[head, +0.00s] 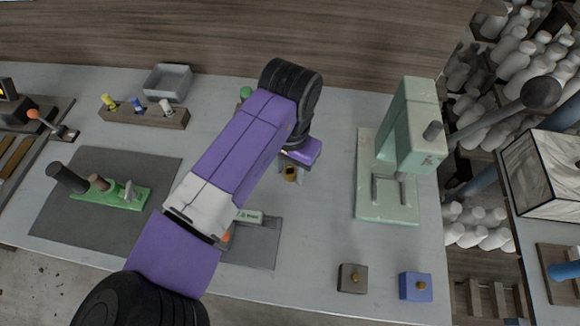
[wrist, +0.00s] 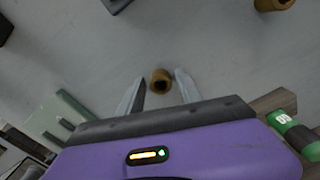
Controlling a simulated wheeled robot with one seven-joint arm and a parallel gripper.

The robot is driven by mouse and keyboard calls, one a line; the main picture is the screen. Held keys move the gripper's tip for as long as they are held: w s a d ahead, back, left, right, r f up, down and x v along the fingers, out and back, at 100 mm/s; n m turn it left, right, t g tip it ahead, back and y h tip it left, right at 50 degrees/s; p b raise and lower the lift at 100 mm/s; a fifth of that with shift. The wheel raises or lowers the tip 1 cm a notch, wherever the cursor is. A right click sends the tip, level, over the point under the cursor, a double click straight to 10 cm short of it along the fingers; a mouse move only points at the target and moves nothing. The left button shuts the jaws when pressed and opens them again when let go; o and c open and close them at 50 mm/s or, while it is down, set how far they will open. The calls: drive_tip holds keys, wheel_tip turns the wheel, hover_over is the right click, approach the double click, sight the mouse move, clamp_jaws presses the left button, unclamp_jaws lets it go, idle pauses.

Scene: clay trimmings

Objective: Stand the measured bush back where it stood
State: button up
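A small bronze-coloured bush (head: 290,174) stands on the bench, just under my gripper (head: 290,168). In the wrist view the bush (wrist: 160,80) shows its dark bore and lies between the two fingertips of my gripper (wrist: 160,85). A narrow gap shows on each side, so the fingers look open around it and not closed on it. A second bronze bush (wrist: 272,4) is at the top edge of the wrist view; I do not make it out in the head view, where my arm covers much of the bench middle.
A mint-green press (head: 405,130) stands to the right. A wooden rack (head: 150,119), a grey tray (head: 167,83) and a green fixture (head: 108,192) on a mat lie left.

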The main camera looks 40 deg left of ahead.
drive_tip(key=shift+r, duration=0.1)
wheel_tip(320, 180, up, 12)
drive_tip(key=b, duration=0.1)
idle(0.7)
idle(0.4)
